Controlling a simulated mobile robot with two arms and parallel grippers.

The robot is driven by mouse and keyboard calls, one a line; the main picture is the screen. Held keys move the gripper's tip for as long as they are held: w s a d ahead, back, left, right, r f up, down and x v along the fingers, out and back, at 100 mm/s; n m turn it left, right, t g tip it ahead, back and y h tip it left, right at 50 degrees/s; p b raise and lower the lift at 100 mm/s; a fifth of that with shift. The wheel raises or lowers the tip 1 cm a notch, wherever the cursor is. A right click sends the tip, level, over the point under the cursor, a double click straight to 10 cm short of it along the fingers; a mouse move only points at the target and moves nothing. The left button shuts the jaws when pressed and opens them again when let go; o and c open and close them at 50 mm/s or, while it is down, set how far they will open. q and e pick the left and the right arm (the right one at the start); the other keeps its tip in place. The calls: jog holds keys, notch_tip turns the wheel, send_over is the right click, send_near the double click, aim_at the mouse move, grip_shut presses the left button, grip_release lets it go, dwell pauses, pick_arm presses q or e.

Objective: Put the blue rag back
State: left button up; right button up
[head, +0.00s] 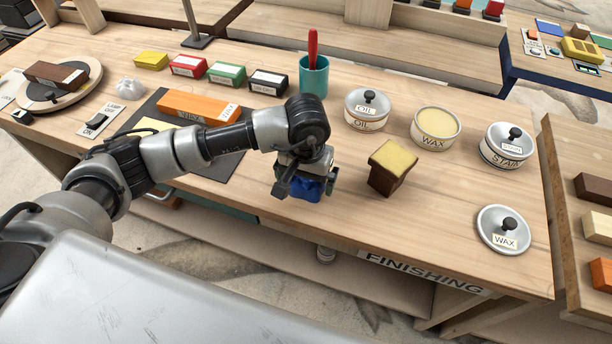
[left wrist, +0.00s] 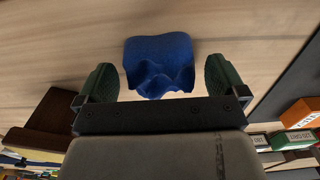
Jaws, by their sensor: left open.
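The blue rag (head: 311,192) lies crumpled on the wooden finishing bench (head: 390,236), near its front edge. My left gripper (head: 303,184) is over the rag from above and hides much of it in the head view. In the left wrist view the blue rag (left wrist: 160,66) shows between the two green finger pads of my left gripper (left wrist: 160,80). The fingers are spread, with a gap on each side of the rag. My right gripper is not in view.
A brown block with a yellow top (head: 391,166) stands just right of the gripper. Behind are a teal cup (head: 314,78) with a red-handled tool, an oil tin (head: 366,110), an open wax tin (head: 435,127) and a stain tin (head: 506,146). A wax lid (head: 503,229) lies front right.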

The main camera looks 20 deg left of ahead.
pick_arm(q)
notch_tip(320, 180, up, 12)
jog(key=b, duration=0.1)
dwell(0.4)
dwell(0.4)
